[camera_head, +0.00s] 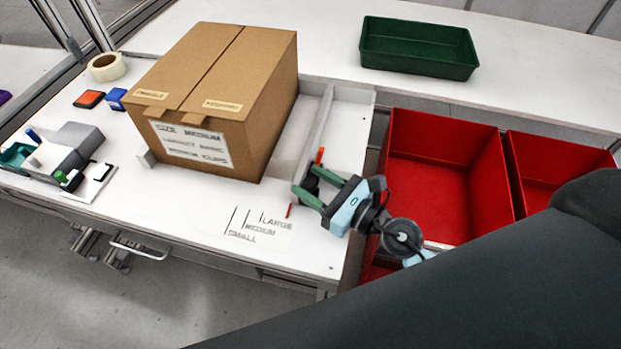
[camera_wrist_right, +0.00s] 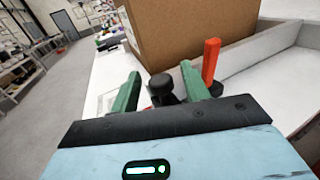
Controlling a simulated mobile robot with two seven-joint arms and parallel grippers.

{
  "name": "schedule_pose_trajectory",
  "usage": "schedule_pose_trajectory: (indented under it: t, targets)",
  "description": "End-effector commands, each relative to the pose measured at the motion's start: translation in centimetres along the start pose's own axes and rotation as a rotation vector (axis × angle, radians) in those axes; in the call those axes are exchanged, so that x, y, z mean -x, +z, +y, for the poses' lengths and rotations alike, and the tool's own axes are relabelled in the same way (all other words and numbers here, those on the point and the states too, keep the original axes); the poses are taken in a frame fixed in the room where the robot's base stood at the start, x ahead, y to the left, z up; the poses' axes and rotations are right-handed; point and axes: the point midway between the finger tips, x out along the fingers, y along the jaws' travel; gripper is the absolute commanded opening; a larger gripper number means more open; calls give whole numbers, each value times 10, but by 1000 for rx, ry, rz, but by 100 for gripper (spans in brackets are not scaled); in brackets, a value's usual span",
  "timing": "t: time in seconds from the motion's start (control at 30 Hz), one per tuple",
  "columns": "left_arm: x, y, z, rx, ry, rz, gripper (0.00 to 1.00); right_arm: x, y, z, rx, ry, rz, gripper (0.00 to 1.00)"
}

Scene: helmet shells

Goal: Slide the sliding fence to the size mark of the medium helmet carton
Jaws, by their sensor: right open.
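The medium helmet carton (camera_head: 210,85), a closed brown box with a "SIZE MEDIUM" label, stands on the white bench. The sliding fence (camera_head: 316,135) is a pale upright board to its right, with a gap between them. A black knob (camera_wrist_right: 162,88) and an orange upright piece (camera_wrist_right: 211,62) are at its near end. A red pointer (camera_head: 289,211) lies right of the size marks (camera_head: 247,217), beyond the LARGE line. My right gripper (camera_head: 311,190) is open at the fence's near end. In the right wrist view its green fingers stand on either side of the knob; contact is unclear. My left gripper is out of view.
Red bins (camera_head: 445,165) stand right of the bench. A green tray (camera_head: 418,48) lies on the back surface. Tape (camera_head: 106,67), an orange block (camera_head: 89,99) and a grey holder (camera_head: 70,145) are at the left. My dark arm covers the lower right.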

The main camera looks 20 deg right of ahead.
Motion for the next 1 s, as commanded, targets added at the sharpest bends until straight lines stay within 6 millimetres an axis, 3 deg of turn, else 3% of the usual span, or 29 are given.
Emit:
schedule_pose_trajectory:
  t: [0.13,0.43,0.77,1.0]
  targets:
    - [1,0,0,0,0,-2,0,-10,0,0,-2,1,0,46]
    - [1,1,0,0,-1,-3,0,-11,-1,1,-2,1,1,45]
    - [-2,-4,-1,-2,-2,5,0,-11,-1,1,-2,1,1,2]
    - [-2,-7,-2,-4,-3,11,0,-13,0,1,-2,1,0,0]
